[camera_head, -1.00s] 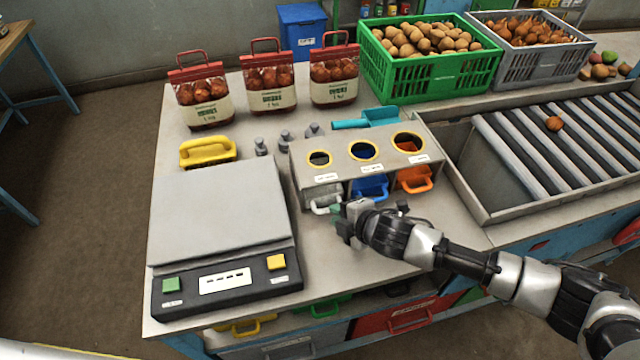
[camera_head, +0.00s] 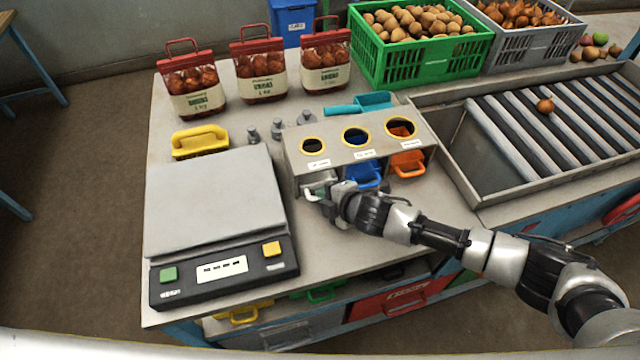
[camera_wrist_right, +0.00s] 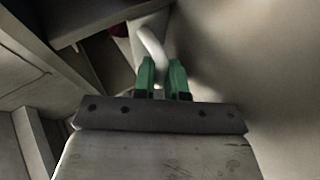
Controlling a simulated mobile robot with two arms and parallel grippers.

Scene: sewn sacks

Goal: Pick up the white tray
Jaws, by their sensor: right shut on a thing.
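The white tray (camera_head: 308,190) sits in the left slot of the grey sorting box (camera_head: 293,161), under the left round hole, with its handle facing the front. My right gripper (camera_head: 322,196) reaches in from the right and is at this handle, partly covering the tray. In the right wrist view the green fingertips (camera_wrist_right: 164,76) are close together on the white handle (camera_wrist_right: 152,43). The rest of the tray is hidden inside the box. My left gripper is not in view.
The blue tray (camera_head: 365,178) and orange tray (camera_head: 407,165) sit in the slots to the right. A scale (camera_head: 215,205) stands close on the left. The bench in front of the box is mostly clear.

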